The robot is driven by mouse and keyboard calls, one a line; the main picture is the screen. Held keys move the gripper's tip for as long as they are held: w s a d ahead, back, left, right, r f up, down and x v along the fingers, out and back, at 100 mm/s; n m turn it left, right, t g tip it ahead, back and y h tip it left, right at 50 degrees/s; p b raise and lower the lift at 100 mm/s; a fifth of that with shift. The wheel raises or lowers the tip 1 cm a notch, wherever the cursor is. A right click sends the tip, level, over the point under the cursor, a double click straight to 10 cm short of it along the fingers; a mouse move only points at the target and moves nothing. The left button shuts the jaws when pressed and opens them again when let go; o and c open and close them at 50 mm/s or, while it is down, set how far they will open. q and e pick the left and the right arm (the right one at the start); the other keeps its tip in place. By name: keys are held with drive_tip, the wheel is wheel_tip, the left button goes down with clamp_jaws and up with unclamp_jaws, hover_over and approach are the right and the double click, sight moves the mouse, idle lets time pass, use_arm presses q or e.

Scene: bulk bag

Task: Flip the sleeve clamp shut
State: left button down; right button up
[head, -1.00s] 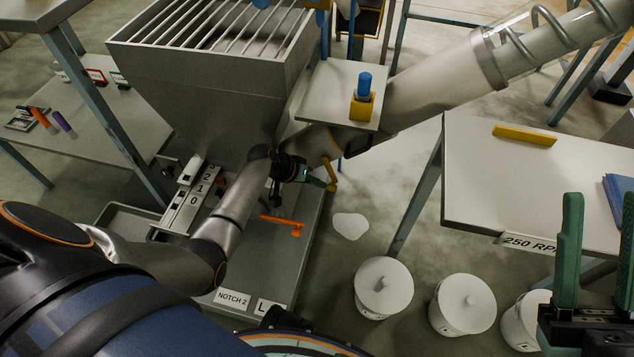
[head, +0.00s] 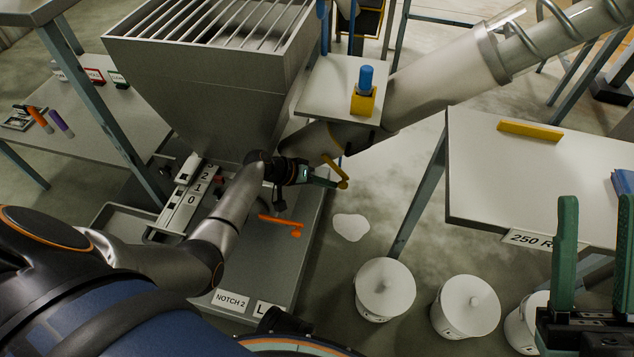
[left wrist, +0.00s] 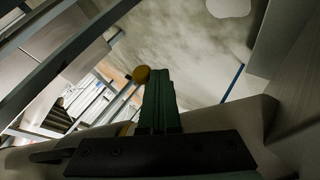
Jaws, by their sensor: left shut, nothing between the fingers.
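The yellow lever (head: 335,170), which I take to be the sleeve clamp's, juts out by the low end of the big slanted tube and ends in a round knob. My left gripper (head: 334,183) is shut with nothing in it; its green fingertips are right beside the knob, and I cannot tell whether they touch. In the left wrist view the yellow knob (left wrist: 141,74) shows just left of the shut fingers (left wrist: 160,76). The clamp's band is mostly hidden by my gripper and the tube. My right gripper (head: 593,250) is open and empty at the right edge.
The steel hopper (head: 205,95) stands behind my left arm. An orange handle (head: 280,222) lies below my left gripper. A table (head: 540,180) is at the right, with lidded white buckets (head: 384,287) below.

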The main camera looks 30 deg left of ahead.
use_arm(q)
drive_tip(key=shift+w+d+r+p, duration=0.1)
drive_tip(key=shift+d+r+p, duration=0.2)
drive_tip(key=shift+d, duration=0.2)
drive_tip(key=shift+w+d+r+p, duration=0.1)
drive_tip(key=shift+d+r+p, duration=0.15)
drive_tip(key=shift+d, duration=0.25)
drive_tip(key=shift+w+d+r+p, duration=0.2)
drive_tip(key=shift+d+r+p, duration=0.55)
drive_tip(key=shift+d+r, duration=0.05)
use_arm(e)
drive_tip(key=shift+s+d+r, duration=0.1)
drive_tip(key=shift+d+r, duration=0.1)
drive_tip(key=shift+r, duration=1.4)
use_arm(q)
drive_tip(key=shift+a, duration=0.1)
use_arm(e)
drive_tip(key=shift+a, duration=0.1)
